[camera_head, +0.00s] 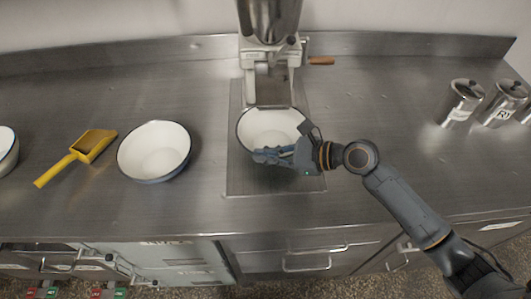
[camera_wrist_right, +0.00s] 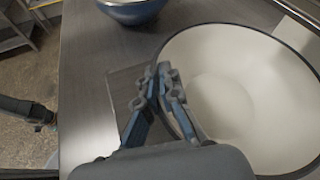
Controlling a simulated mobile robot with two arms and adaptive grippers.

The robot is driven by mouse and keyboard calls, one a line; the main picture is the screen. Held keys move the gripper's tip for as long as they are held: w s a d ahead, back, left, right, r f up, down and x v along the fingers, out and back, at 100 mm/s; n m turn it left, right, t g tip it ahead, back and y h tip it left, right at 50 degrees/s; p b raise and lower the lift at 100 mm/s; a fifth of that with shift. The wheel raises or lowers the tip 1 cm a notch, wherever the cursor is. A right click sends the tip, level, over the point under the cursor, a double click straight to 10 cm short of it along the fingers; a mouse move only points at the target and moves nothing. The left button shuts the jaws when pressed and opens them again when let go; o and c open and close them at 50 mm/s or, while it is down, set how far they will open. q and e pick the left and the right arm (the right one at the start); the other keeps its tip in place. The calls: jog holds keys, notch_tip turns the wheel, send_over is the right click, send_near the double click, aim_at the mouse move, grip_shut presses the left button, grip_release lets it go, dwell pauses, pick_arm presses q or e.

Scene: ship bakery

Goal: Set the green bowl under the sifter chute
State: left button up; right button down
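A white-lined bowl with a dark rim (camera_head: 262,122) sits on the plate below the sifter chute (camera_head: 268,82). Its outside is mostly hidden, so I cannot tell whether it is green. My right gripper (camera_head: 268,157) is at the bowl's near side. In the right wrist view, the right gripper's fingers (camera_wrist_right: 162,92) are close together at the rim of the bowl (camera_wrist_right: 245,85) and appear shut on it.
A blue-rimmed white bowl (camera_head: 155,150) stands to the left, with a yellow scoop (camera_head: 88,148) beyond it. Another bowl (camera_head: 5,148) is cut off at the left edge. Metal canisters (camera_head: 461,102) stand at the right. The counter between is clear.

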jog(key=c, duration=1.5)
grip_release()
jog(key=shift+b+v, duration=0.9)
jog(key=shift+v, duration=5.1)
jog(key=shift+s, duration=0.1)
